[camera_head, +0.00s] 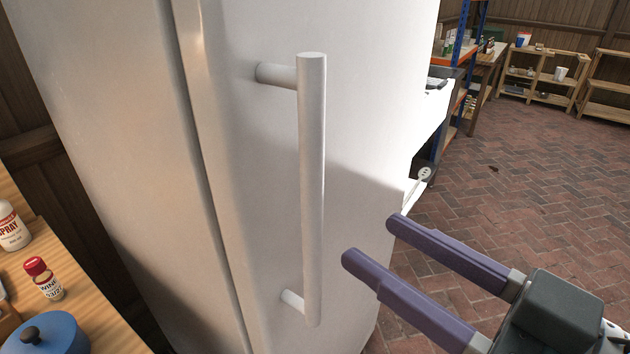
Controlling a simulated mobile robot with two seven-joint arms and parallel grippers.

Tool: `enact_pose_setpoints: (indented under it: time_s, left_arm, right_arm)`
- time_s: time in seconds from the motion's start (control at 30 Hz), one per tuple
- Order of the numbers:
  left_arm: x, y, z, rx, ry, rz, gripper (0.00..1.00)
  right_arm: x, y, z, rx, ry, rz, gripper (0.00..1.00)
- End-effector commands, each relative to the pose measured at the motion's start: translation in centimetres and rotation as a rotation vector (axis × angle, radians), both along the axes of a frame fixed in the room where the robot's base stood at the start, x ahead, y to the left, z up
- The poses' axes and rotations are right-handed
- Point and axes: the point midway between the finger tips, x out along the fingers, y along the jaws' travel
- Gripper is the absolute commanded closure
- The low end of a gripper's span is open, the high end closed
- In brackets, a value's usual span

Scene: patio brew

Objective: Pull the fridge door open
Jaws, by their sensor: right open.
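The white fridge (120,120) fills the left and middle of the head view. Its door (380,140) has a long upright bar handle (311,190), held off the door by an upper and a lower post. A dark gap runs down beside the door edge; I cannot tell whether it is only the seam. My right gripper (368,238) is open and empty, its two purple fingers pointing left toward the lower half of the handle. The fingertips are apart from the handle, to its right. My left gripper is not in view.
Shelving (466,60) stands behind the fridge at right. The brick floor (520,190) at right is clear.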

Motion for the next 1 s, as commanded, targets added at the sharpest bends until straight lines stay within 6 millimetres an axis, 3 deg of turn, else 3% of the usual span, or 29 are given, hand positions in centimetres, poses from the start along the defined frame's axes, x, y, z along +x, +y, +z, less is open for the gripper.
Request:
enact_pose_setpoints:
  time_s: [0.5, 0.9, 1.0]
  left_arm:
    - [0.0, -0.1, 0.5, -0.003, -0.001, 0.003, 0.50]
    - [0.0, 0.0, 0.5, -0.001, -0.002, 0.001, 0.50]
    - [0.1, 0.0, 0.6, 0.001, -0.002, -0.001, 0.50]
  right_arm:
    - [6.2, 5.8, 0.2, 0.003, -0.004, 0.001, 0.43]
    - [7.0, 6.6, 0.2, 0.001, -0.002, 0.001, 0.43]
    - [7.0, 6.5, 0.2, 0.001, -0.002, 0.001, 0.52]
